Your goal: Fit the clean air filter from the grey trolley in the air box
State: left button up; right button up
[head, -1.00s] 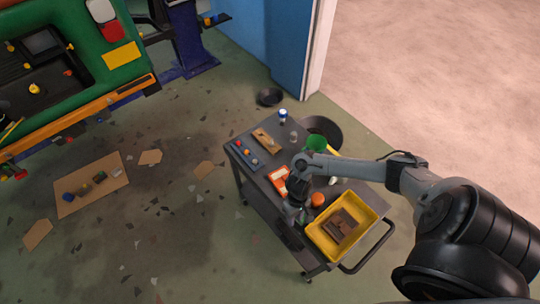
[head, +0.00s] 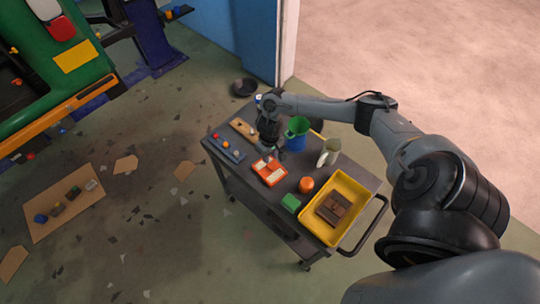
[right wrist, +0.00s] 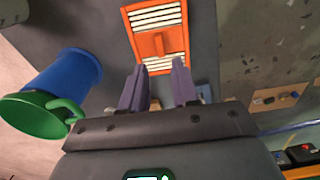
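The clean air filter (head: 269,171), an orange frame with white pleats, lies on the grey trolley (head: 259,202). In the right wrist view the filter (right wrist: 157,30) shows a raised orange grip bar, just beyond my fingertips. My right gripper (right wrist: 159,86) is open and empty, its two purple-grey fingers apart and pointing toward the filter. In the head view my right gripper (head: 268,143) hangs over the trolley, on the far side of the filter; its fingers are hard to make out there. My left gripper is out of view. The air box cannot be made out clearly.
A blue-and-green mug (head: 296,134) and a pale jug (head: 330,150) stand close to my right gripper. The green vehicle (head: 35,75) is at upper left.

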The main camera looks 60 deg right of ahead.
aim_at(270, 166)
notch_tip(270, 166, down, 4)
jog(key=b, duration=0.4)
jog(key=shift+f, duration=0.5)
jog(key=shift+f+b, duration=0.65)
jog(key=shift+f, duration=0.9)
jog(key=shift+c, duration=0.4)
grip_shut()
